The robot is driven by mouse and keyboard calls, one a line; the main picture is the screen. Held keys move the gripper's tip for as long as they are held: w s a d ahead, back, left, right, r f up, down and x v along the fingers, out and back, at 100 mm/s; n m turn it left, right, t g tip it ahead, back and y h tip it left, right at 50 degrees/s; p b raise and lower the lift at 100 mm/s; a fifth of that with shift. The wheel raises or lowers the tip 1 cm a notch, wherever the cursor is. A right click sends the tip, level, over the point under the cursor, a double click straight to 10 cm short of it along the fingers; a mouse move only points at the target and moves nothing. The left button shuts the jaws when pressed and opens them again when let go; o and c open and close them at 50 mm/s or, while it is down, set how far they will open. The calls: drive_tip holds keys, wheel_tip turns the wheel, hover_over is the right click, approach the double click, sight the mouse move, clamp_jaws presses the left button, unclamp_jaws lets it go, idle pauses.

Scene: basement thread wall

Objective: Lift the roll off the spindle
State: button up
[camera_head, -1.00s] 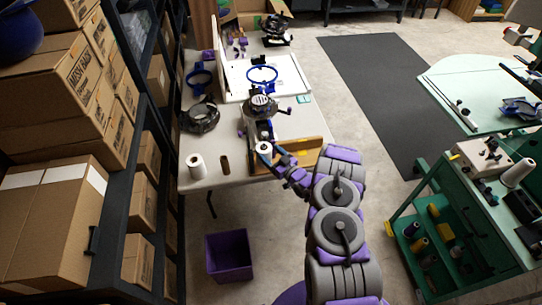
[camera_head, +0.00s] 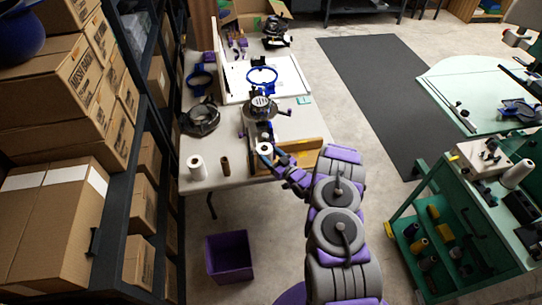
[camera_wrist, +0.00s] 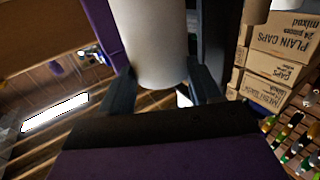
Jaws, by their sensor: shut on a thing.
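The white roll (camera_head: 265,148) stands upright at the near end of the table, beside the embroidery machine (camera_head: 260,108). My gripper (camera_head: 272,154) reaches it from the right and is shut on it. In the wrist view, the pale roll (camera_wrist: 152,40) sits between the two dark fingers of my gripper (camera_wrist: 163,88). The spindle is not visible apart from the roll, so I cannot tell whether the roll is still around it.
Another white roll (camera_head: 197,167) and a brown tube (camera_head: 225,166) stand to the left on the table (camera_head: 290,127). A wooden board (camera_head: 305,153) is close on the right. Shelves with boxes (camera_head: 145,160) line the left; a purple bin (camera_head: 229,257) is below.

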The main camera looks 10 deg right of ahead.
drive_tip(key=shift+a+r+p, duration=0.15)
drive_tip(key=shift+r+p, duration=0.65)
drive_tip(key=shift+r, duration=0.65)
drive_tip(key=shift+r+p, duration=0.85)
drive_tip(key=shift+r, duration=0.6)
drive_tip(key=shift+r+p, duration=1.65)
drive_tip(key=shift+r, duration=2)
drive_tip(key=shift+r+p, duration=0.7)
drive_tip(key=shift+r, duration=1.3)
